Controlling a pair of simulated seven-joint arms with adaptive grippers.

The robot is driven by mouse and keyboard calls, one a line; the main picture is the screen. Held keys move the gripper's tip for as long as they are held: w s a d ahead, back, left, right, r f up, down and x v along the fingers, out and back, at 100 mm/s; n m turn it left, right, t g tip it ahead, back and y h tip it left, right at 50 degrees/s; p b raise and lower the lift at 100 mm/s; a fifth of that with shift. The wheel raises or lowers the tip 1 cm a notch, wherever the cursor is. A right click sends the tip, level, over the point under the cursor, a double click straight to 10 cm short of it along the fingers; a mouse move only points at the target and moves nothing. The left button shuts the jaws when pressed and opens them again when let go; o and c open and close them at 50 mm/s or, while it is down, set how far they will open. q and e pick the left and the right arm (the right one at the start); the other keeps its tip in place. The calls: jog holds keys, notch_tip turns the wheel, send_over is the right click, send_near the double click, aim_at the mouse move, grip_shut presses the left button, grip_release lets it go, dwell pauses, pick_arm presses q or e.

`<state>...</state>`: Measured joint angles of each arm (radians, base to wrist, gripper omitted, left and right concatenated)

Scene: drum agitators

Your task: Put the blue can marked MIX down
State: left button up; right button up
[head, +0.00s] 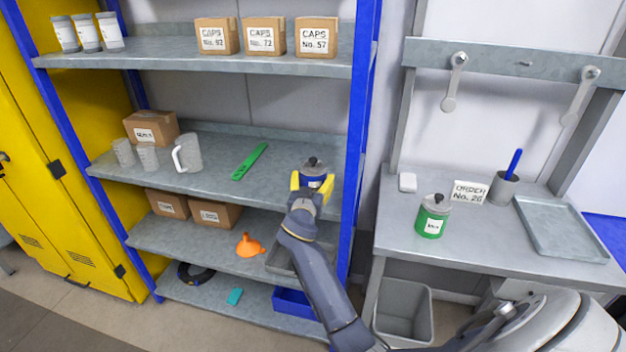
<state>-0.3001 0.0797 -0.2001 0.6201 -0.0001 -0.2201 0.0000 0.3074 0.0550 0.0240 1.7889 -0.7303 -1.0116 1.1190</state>
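The blue can (313,170) has a dark lid with a knob and a pale label whose text is too small to read. It is at the right end of the rack's middle shelf (225,180), near the blue post. My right gripper (312,184) has its yellow fingers on either side of the can and is shut on it. The can looks upright. I cannot tell whether its base touches the shelf, because the gripper hides it. My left gripper is not in view.
Boxes marked CAPS (264,37) are above. A green can (433,216), an order card (470,192) and a tray (562,229) are on the right bench.

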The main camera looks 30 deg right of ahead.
jog(key=o, duration=0.4)
